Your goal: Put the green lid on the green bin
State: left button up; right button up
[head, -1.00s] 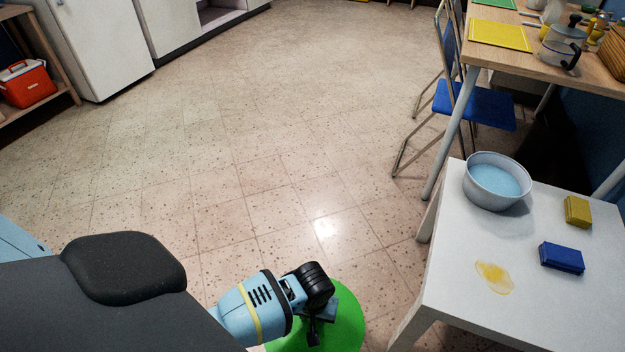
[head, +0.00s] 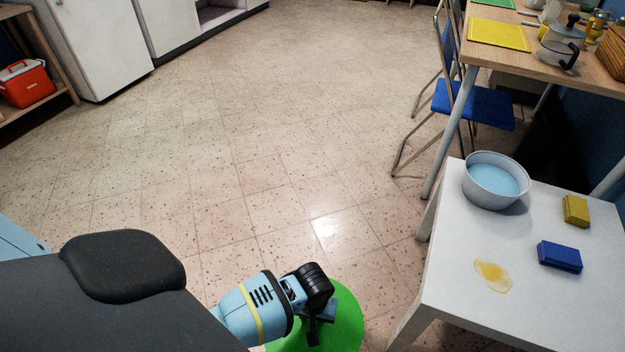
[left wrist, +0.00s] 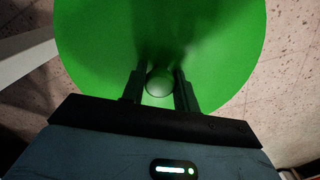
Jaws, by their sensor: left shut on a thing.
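The green lid (head: 345,322) is a round green disc at the bottom of the head view, partly hidden by my left gripper and cut off by the frame edge. It also fills much of the left wrist view (left wrist: 215,45). My left gripper (left wrist: 159,85) is shut on the lid's round knob, with one finger on each side of it. In the head view the left gripper (head: 315,335) is over the lid, above the floor. The green bin is not visible in either view. My right gripper is not in view.
A white table (head: 455,315) at the right holds a basin of water (head: 496,181), a yellow sponge (head: 576,210), a blue sponge (head: 560,256) and a yellow spill (head: 493,275). A blue chair (head: 473,104) stands beside a wooden table (head: 545,65). The middle floor is clear.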

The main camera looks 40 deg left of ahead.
pick_arm(q)
jog(key=shift+f, duration=0.4)
jog(key=shift+f, duration=0.2)
jog(key=o, duration=1.1)
jog(key=shift+r, duration=0.1)
notch_tip(320, 180, up, 7)
jog(key=p, duration=0.3)
jog(key=shift+r, duration=0.35)
